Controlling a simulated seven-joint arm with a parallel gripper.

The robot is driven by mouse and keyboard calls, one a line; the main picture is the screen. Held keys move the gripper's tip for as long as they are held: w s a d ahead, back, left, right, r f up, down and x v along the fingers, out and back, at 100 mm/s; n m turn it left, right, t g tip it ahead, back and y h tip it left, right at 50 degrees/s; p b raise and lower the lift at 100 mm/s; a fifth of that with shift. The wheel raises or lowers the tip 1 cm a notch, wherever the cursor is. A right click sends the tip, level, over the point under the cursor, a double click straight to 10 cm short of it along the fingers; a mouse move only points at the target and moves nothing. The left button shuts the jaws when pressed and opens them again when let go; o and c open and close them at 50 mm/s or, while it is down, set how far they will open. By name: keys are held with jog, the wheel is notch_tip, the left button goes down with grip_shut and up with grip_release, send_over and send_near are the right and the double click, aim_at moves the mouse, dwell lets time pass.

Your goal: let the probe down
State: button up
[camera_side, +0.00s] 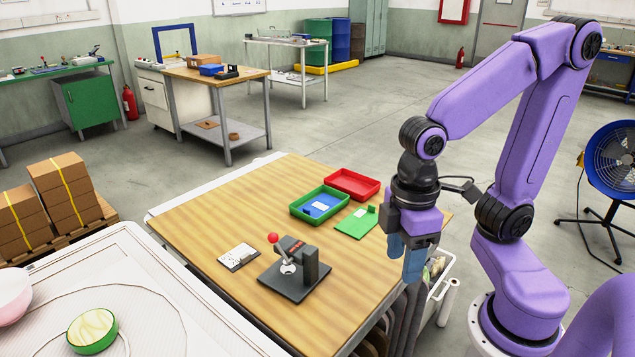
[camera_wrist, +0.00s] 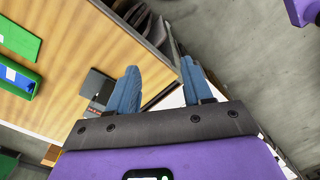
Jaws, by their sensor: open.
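A small dark fixture (camera_side: 312,265) stands on the wooden table, with a flat base plate and an upright block. A lever with a red ball knob (camera_side: 273,238) rises at its left, above a pale rounded part (camera_side: 288,268). I cannot tell which part is the probe. My gripper (camera_side: 405,268) hangs to the right of the fixture, by the table's right edge, clear of it, fingers pointing down. In the wrist view my gripper (camera_wrist: 160,64) has its blue fingers apart with nothing between them. Part of the dark base (camera_wrist: 97,84) shows beside the left finger; the knob is not visible there.
A small white-topped plate (camera_side: 238,257) lies left of the fixture. The table's front part is clear.

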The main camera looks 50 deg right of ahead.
jog(key=s+d+f+n, duration=0.2)
jog(key=s, duration=0.1)
jog(key=w+m, duration=0.8)
jog(key=m, duration=0.1)
jog(key=w+m+t+y, duration=0.1)
jog(key=w+m, duration=0.8)
jog(key=w+m+t, duration=0.1)
jog(key=w+m, duration=0.7)
jog(key=m, duration=0.1)
jog(key=shift+w+d+f+y, duration=0.15)
jog(key=shift+y, duration=0.15)
jog(key=w+d+f+m+t+h, duration=0.1)
jog(key=w+d+f+m, duration=0.2)
jog(key=w+d+m, duration=0.3)
jog(key=w+d+f+m+t, duration=0.1)
jog(key=w+d+f+m, duration=0.1)
jog(key=w+d+m, duration=0.4)
jog(key=d+m, duration=0.5)
jog(key=m, duration=0.4)
jog(key=shift+w+d+f+m+t+h, duration=0.3)
jog(key=shift+w+f+m+t+h, duration=0.05)
jog(key=shift+f+m+t+h, duration=0.05)
